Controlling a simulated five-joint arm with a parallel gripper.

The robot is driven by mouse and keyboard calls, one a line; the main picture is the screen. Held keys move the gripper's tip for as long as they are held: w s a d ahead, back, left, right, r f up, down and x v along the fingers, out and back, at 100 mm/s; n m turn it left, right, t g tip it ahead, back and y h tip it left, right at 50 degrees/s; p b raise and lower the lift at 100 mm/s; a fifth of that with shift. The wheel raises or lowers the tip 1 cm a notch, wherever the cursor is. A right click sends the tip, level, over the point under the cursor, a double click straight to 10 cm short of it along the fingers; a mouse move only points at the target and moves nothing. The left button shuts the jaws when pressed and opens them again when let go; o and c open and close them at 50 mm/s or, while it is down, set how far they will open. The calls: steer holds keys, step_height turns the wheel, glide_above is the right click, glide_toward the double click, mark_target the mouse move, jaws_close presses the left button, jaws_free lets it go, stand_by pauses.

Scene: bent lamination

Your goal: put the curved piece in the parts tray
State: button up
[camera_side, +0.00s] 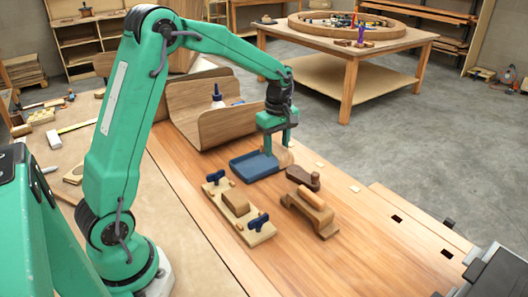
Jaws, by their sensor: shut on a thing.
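My gripper (277,148) points down at the far right edge of the blue parts tray (247,170). It is shut on a thin tan piece, which I take to be the curved piece (285,158). Only part of this piece shows beside the fingers, at the tray's right side. The fingers and tray hide the rest, and I cannot tell whether it touches the tray floor. The visible part of the tray looks empty.
In front of the tray lies a wooden jig (260,238) with a rounded block and two dark-blue knobs. A wooden hand plane (311,212) is to its right. A large bent plywood shell (190,98) stands behind.

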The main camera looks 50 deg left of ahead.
steer(key=shift+w+a+f, duration=0.1)
steer(key=shift+w+a, duration=0.15)
steer(key=shift+a, duration=0.1)
steer(key=shift+a, duration=0.1)
glide_above(258, 166)
step_height(258, 166, down, 7)
steer(key=shift+f, duration=2)
steer(key=shift+f, duration=0.1)
steer(key=o, duration=1)
steer(key=shift+c, duration=0.2)
